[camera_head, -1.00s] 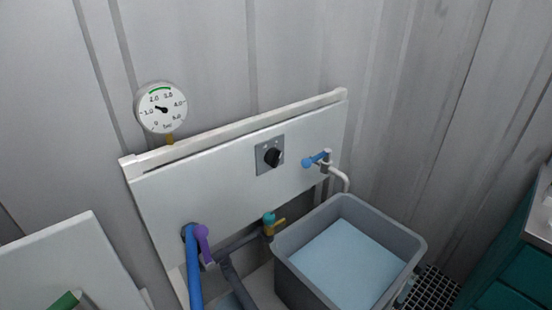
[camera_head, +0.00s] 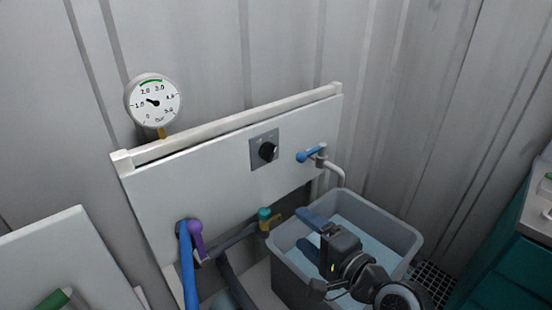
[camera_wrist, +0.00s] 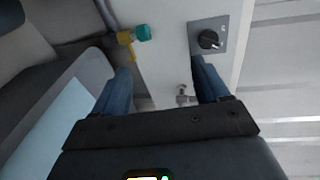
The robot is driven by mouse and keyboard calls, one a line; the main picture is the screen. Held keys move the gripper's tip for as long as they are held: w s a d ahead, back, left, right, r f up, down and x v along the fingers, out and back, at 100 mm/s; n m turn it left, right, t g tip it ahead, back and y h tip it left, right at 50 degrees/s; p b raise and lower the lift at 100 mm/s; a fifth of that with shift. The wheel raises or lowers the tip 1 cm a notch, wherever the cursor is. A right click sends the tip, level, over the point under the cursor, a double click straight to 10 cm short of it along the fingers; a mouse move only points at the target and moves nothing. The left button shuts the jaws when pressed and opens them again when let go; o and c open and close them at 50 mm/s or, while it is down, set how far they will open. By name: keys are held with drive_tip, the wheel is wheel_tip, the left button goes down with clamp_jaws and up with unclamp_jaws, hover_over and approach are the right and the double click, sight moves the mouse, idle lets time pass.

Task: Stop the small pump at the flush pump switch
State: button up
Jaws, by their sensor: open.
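The flush pump switch is a black rotary knob on a square grey plate (camera_head: 256,151), set in the white panel (camera_head: 200,190). Its knob (camera_head: 268,150) also shows in the wrist view (camera_wrist: 208,39), at upper right, just beyond the right finger. My gripper (camera_head: 308,232) is in the head view over the grey tub, below and to the right of the switch. Its two blue fingers are apart with nothing between them, as the wrist view (camera_wrist: 160,85) shows. The gripper is clear of the switch. The small pump cannot be made out for sure.
A grey tub (camera_head: 415,240) with pale blue liquid stands below the panel. A blue-handled tap (camera_head: 309,154) sits right of the switch. A teal and yellow valve (camera_head: 265,214), a purple lever (camera_head: 196,238) and blue pipe (camera_head: 188,265) are lower. A pressure gauge (camera_head: 153,100) stands above.

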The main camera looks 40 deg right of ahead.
sight(272, 155)
drive_tip(key=w+d+r+m, duration=0.1)
drive_tip(key=w+d+r, duration=0.1)
drive_tip(key=w, duration=0.3)
drive_tip(key=w+d+r+m+t+y, duration=0.1)
drive_tip(key=w+d+r+m, duration=0.1)
drive_tip(key=w, duration=0.4)
drive_tip(key=w+d+r+m+p, duration=0.1)
drive_tip(key=w+d+r, duration=0.1)
drive_tip(key=w, duration=0.3)
drive_tip(key=shift+w+r+t+y, duration=0.2)
drive_tip(key=shift+r+t+y, duration=0.15)
drive_tip(key=shift+r, duration=0.35)
drive_tip(key=c, duration=1.1)
